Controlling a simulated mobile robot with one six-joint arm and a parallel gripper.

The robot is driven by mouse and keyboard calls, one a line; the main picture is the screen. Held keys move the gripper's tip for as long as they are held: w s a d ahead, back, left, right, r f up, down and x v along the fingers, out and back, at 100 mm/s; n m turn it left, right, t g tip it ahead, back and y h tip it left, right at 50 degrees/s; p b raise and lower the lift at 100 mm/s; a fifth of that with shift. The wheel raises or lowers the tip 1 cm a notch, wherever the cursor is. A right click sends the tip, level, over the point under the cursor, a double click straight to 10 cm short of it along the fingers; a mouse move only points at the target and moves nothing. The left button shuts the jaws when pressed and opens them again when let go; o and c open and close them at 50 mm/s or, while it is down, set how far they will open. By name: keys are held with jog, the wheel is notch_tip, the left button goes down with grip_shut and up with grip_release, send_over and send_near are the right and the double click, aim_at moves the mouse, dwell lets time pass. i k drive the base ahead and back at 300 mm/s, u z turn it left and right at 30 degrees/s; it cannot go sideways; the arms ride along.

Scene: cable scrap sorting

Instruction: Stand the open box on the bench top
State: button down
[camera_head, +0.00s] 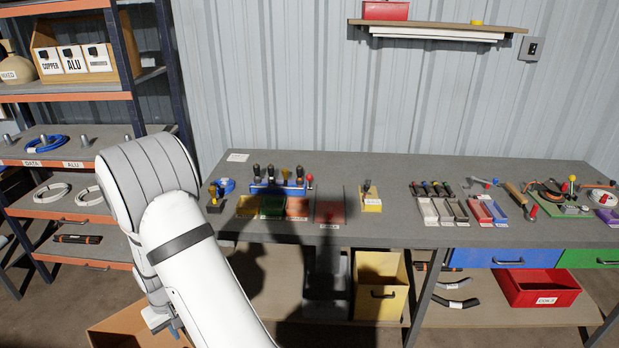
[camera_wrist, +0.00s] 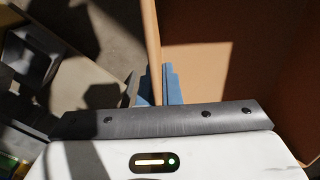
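The open box is brown cardboard (camera_head: 122,327), low at the bottom edge of the head view, in front of the bench; its lower part is cut off. In the wrist view its wall and inside (camera_wrist: 215,85) fill the right side. My gripper (camera_head: 168,324) is at the box's rim. In the wrist view the blue fingers of my gripper (camera_wrist: 158,85) lie close on both sides of one box wall and look shut on it. I cannot tell whether the box touches the floor. The grey bench top (camera_head: 300,165) is up and to the right of the box.
The bench top holds several small trays (camera_head: 437,211), tools and a rack of handles (camera_head: 280,187); its front left part is fairly bare. Below stand a yellow bin (camera_head: 393,295) and a red bin (camera_head: 540,288). A shelf rack (camera_head: 70,145) stands at left.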

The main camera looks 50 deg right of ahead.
aim_at(342, 170)
jog(key=u, duration=0.65)
jog(key=i, duration=0.1)
jog(key=z, duration=2.5)
jog(key=i, duration=0.45)
jog(key=u, duration=0.2)
jog(key=k, duration=0.45)
jog(key=z, duration=0.05)
